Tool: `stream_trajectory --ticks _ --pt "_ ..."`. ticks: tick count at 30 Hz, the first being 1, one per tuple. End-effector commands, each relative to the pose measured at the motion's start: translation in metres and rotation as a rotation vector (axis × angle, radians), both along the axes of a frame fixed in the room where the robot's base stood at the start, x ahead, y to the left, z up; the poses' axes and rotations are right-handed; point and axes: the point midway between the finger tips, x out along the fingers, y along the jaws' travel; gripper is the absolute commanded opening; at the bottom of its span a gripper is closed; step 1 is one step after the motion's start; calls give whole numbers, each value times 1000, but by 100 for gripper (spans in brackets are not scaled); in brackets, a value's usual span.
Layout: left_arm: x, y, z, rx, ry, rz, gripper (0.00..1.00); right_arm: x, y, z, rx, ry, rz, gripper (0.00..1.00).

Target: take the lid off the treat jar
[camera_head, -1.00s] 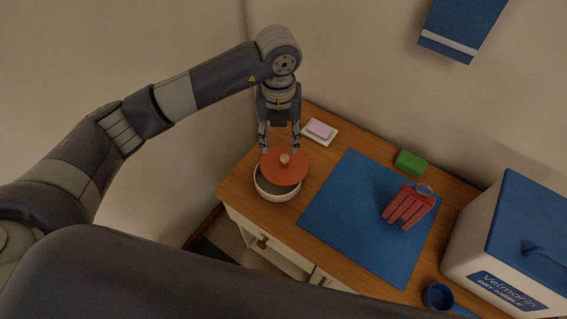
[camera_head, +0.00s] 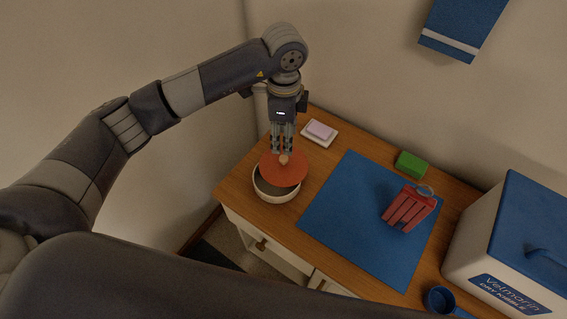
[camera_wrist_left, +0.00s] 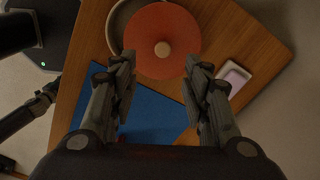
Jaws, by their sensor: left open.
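The treat jar (camera_head: 277,196) is a round cream bowl at the left end of the wooden cabinet top. Its flat round orange-red lid (camera_head: 270,172) with a pale wooden knob (camera_head: 284,159) sits off-centre, shifted toward the back, leaving part of the dark opening uncovered. The wrist view also shows the lid (camera_wrist_left: 150,28) and the jar's rim (camera_wrist_left: 119,14) beside it. My left gripper (camera_head: 283,151) points down just above and behind the knob. In the wrist view its fingers (camera_wrist_left: 158,68) are apart with nothing between them; the knob shows just beyond them.
A blue mat (camera_head: 340,220) holds a red slatted item (camera_head: 408,210). A white dish with a pink block (camera_head: 320,130), a green block (camera_head: 411,164), a blue scoop (camera_head: 438,297) and a blue-lidded kibble bin (camera_head: 475,240) stand around it. A wall rises behind.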

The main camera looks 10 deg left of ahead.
Motion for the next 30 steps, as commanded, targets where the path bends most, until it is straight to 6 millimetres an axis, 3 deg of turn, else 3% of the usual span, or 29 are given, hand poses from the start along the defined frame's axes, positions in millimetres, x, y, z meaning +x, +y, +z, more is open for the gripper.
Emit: stream_trajectory --ticks 4,11,19,30 --pt "-1 1 -26 2 5 -1 44 0 0 2 0 0 0 40" --pt "0 1 -45 2 2 -3 44 0 -1 4 -1 1 0 40" --pt "3 2 -83 1 4 -3 44 0 -2 10 -2 1 0 40" --pt "4 2 -93 0 0 -4 42 0 -2 10 -2 1 1 40"
